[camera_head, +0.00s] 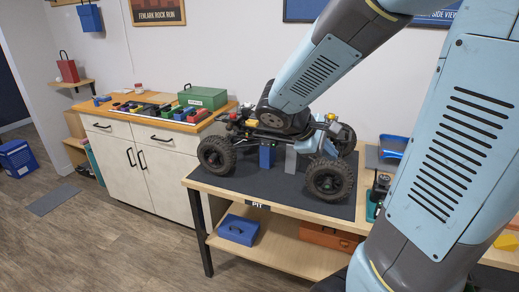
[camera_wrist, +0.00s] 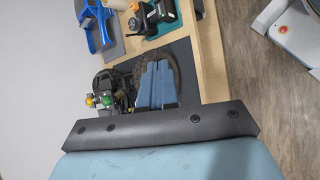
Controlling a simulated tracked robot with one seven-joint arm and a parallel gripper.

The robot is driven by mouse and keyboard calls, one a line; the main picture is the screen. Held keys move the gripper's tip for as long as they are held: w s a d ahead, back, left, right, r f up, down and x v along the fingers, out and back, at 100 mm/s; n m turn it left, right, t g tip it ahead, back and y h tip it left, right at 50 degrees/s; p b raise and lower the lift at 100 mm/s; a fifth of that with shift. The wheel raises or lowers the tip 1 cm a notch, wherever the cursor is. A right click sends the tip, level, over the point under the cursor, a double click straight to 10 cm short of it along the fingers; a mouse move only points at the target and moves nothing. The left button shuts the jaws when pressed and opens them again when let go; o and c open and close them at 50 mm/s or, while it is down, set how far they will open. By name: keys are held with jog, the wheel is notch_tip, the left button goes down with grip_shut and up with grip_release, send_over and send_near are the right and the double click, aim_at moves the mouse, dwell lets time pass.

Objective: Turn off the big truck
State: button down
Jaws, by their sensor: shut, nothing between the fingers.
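The big truck (camera_head: 328,180) is a crawler with large black knobby tyres on the dark mat of the bench. Small green spots show on its dark frame, with yellow and red parts at its ends. In the wrist view its tyres (camera_wrist: 176,78) and green and orange round parts show beyond my wrist. My gripper (camera_wrist: 156,66) is shut and empty, its blue fingers over the truck's wheel area; I cannot tell if they touch it. In the head view my arm reaches across the truck and hides part of its top. I cannot make out a power switch.
The bench (camera_head: 206,183) has a dark mat (camera_head: 240,190). A blue tray (camera_head: 393,146) and dark gear stand at its right. A blue box (camera_head: 238,230) and an orange box (camera_head: 330,238) sit on the lower shelf. A white cabinet (camera_head: 150,165) stands at left; floor is open before it.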

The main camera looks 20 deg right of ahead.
jog(key=w+a+f+n+t+h, duration=0.2)
jog(key=w+f+n+t+h, duration=0.1)
jog(key=w+n, duration=0.3)
jog(key=w+a+f+n+t+h, duration=0.1)
jog(key=w+f+n+t+h, duration=0.25)
jog(key=w, duration=0.55)
jog(key=w+a+f+n+t+y, duration=0.6)
jog(key=w+a+f+n+t, duration=0.2)
jog(key=a+f+n, duration=0.2)
jog(key=shift+a+n+t+y, duration=0.35)
jog(key=shift+a+n, duration=0.75)
jog(key=shift+n, duration=0.15)
jog(key=shift+w+d, duration=0.1)
